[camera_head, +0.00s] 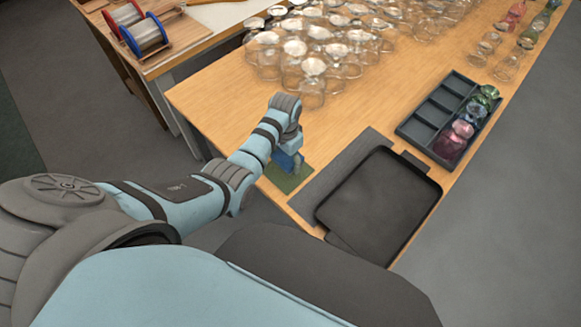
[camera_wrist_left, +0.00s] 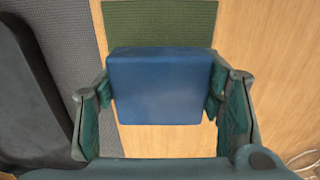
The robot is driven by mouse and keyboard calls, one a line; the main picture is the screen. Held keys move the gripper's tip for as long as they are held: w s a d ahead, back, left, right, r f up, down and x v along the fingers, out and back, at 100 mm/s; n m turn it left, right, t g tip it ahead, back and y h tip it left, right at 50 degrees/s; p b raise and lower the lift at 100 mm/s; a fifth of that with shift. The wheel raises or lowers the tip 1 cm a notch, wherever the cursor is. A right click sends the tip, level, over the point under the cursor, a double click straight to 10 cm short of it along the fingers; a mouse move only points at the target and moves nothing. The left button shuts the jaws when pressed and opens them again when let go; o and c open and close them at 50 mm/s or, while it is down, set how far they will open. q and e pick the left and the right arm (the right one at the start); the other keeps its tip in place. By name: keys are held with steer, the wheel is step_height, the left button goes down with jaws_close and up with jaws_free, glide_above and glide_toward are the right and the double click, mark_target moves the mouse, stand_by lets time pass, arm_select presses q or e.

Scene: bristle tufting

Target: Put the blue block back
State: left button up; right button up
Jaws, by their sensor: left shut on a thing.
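The blue block (camera_wrist_left: 160,88) is between the fingers of my left gripper (camera_wrist_left: 162,100) in the left wrist view, with a finger against each side. My left gripper (camera_head: 291,160) is shut on it. In the head view, part of the blue block (camera_head: 286,163) shows below my left wrist. A green mat (camera_wrist_left: 160,22) lies on the table beyond the block in the wrist view, and it also shows under the gripper in the head view (camera_head: 287,180). Whether the block touches the mat is hard to tell. My right gripper is not in view.
A black tray (camera_head: 380,205) sits on a grey mat (camera_head: 322,186) right of the gripper. A dark compartment box (camera_head: 420,131) holds coloured glasses. Many clear glasses (camera_head: 312,68) crowd the far table. Spools (camera_head: 146,35) stand on a side table. Bare wood (camera_head: 228,97) shows left.

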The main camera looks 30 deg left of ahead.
mark_target(287, 166)
arm_select(q)
step_height(287, 166, down, 3)
steer(key=shift+w+f+b, duration=0.1)
steer(key=shift+f+b, duration=0.05)
steer(key=shift+b, duration=0.65)
steer(key=shift+w+f, duration=0.1)
steer(key=shift+f, duration=0.15)
steer(key=shift+r, duration=0.3)
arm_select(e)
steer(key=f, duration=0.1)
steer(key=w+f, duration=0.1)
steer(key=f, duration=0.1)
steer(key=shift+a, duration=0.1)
arm_select(q)
steer(key=shift+d, duration=0.1)
steer(key=shift+f, duration=0.5)
steer(key=o, duration=1.2)
steer(key=shift+s, duration=0.2)
steer(key=o, duration=0.3)
steer(key=shift+w, duration=0.15)
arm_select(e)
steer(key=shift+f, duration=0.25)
